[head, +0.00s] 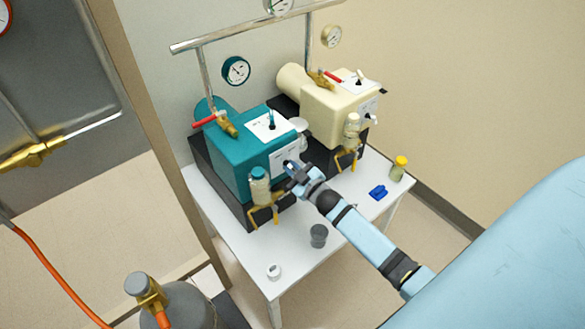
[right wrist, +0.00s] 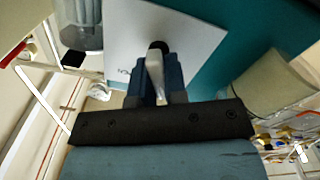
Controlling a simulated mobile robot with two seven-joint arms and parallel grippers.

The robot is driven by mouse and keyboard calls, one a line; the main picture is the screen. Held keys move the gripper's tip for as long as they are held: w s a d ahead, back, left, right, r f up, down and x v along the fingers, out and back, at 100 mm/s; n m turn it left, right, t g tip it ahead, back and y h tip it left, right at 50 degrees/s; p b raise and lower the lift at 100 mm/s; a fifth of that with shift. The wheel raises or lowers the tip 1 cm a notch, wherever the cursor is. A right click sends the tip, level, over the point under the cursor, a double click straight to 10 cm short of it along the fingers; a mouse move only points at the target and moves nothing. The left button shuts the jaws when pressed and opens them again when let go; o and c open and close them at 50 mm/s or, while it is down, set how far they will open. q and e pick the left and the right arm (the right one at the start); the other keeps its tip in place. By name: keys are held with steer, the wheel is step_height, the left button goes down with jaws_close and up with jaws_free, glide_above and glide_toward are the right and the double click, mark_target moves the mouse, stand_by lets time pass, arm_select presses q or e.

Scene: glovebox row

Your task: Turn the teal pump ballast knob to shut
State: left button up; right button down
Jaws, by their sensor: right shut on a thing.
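The teal pump (head: 232,160) stands on a black base on the white table, its white front panel (head: 282,160) facing my right arm. My right gripper (head: 291,168) is at this panel. In the right wrist view its two blue fingers (right wrist: 154,80) are shut on the ballast knob (right wrist: 154,66), a pale narrow lever with a black hub against the white panel (right wrist: 185,30). The gripper hides most of the knob in the head view. The panel's marks are too small to read. My left gripper is in neither view.
A cream pump (head: 335,115) stands behind to the right. A jar with a teal cap (head: 260,186) hangs close left of my right gripper. A grey cup (head: 318,236), white roll (head: 273,271), blue item (head: 378,192) and yellow-capped bottle (head: 398,168) stand on the table (head: 290,250).

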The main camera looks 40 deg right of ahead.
steer(key=shift+n, duration=0.3)
steer(key=c, duration=1.2)
jaws_free()
steer(key=shift+o, duration=0.2)
steer(key=shift+s, duration=0.15)
steer(key=s+d, duration=0.1)
steer(key=s, duration=1.2)
steer(key=shift+s, duration=0.25)
steer(key=s+a+r+m+g+y+p, duration=0.1)
steer(key=s+a+r+m+g+p, duration=0.1)
steer(key=s+a+p, duration=0.3)
steer(key=s+a+r+m+g+y+p, duration=0.1)
steer(key=s+a+r+m+g+p, duration=0.1)
steer(key=s+a+g+p, duration=0.3)
steer(key=s+a+r+p, duration=0.1)
steer(key=s+a, duration=0.2)
steer(key=a, duration=0.4)
steer(key=shift+a, duration=0.3)
